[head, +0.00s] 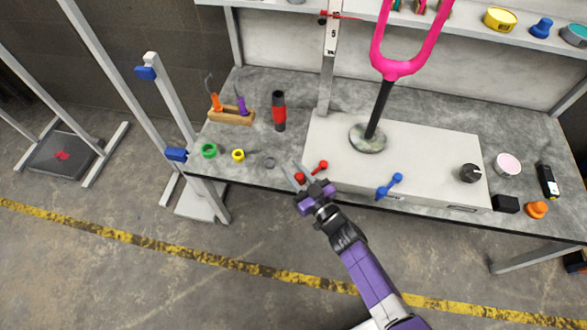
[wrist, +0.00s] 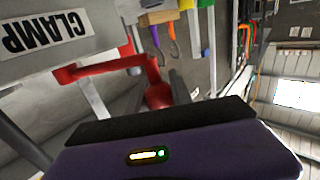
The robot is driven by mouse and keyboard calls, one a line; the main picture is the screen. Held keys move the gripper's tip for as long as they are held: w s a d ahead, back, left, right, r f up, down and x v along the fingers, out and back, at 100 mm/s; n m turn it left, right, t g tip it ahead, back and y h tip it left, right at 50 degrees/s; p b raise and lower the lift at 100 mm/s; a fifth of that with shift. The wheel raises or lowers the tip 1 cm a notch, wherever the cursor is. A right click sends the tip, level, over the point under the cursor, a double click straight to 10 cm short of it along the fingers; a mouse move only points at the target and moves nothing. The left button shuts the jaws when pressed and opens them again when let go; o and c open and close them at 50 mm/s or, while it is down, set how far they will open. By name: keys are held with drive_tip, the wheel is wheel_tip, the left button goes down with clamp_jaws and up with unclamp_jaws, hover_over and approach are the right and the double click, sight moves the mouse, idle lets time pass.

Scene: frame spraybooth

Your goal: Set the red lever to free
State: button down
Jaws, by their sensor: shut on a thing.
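The red lever (head: 320,166) is on the front of the white box (head: 430,145), near its left end. In the wrist view the lever (wrist: 105,68) has a red bar running from its pivot to a red ball knob (wrist: 158,95). A white label reading CLAMP (wrist: 45,35), upside down in the picture, is on the box beside the pivot. My gripper (head: 298,175) is at the knob end of the lever and is shut on it. The gripper's dark edge and purple body partly hide the knob in the wrist view. No label reading free is legible.
A blue lever (head: 390,186) is further right on the box front, with a black knob (head: 469,173) beyond it. A pink frame (head: 404,68) stands on a post on the box.

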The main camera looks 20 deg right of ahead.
sight(303, 182)
drive_tip(key=shift+s+r, duration=0.1)
drive_tip(key=shift+r, duration=0.05)
drive_tip(key=s+n+y+p, duration=0.1)
drive_tip(key=y+p, duration=0.1)
drive_tip(key=shift+d+r+p, duration=0.1)
drive_tip(key=shift+p, duration=0.3)
drive_tip(key=shift+s+d+n+g+y+p, duration=0.15)
drive_tip(key=shift+s+n+g+y+p, duration=0.4)
drive_tip(key=shift+n+y, duration=0.35)
drive_tip(key=y, duration=0.1)
drive_tip(key=s+n+g, duration=0.1)
drive_tip(key=y, duration=0.1)
drive_tip(key=shift+s+d+f+n+y, duration=0.3)
drive_tip(key=shift+d, duration=0.05)
drive_tip(key=shift+s+d+n+g+y+b, duration=0.25)
drive_tip(key=shift+s+n+g+y+b, duration=0.5)
drive_tip(key=shift+n+g+y, duration=0.35)
drive_tip(key=c, duration=1.1)
unclamp_jaws()
